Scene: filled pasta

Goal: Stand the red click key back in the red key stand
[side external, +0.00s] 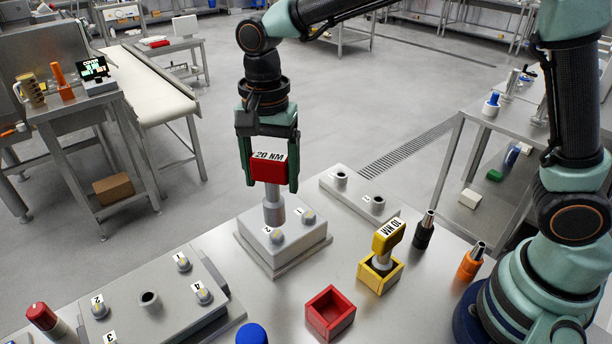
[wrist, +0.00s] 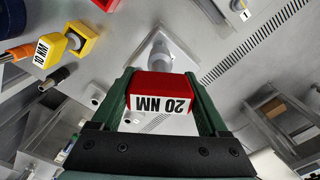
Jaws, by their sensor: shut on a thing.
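The red click key has a red head (side external: 267,167) marked "20 NM" and a grey shaft ending in a wide grey socket (side external: 274,213). My gripper (side external: 268,174) is shut on the head, one green finger on each side. The key is roughly upright over a grey block (side external: 284,244) with knobs labelled 1 and 2. I cannot tell whether its socket touches the block. The red key stand (side external: 330,312) is an open, empty square box at the table's front. In the wrist view the red head (wrist: 160,88) sits between my fingers (wrist: 162,98).
A yellow key (side external: 388,237) marked "10 NM" stands in a yellow stand (side external: 380,273), right of the red stand. Black (side external: 424,230) and orange (side external: 471,261) tools stand farther right. A larger grey block (side external: 150,300) and a blue knob (side external: 251,334) lie to the left.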

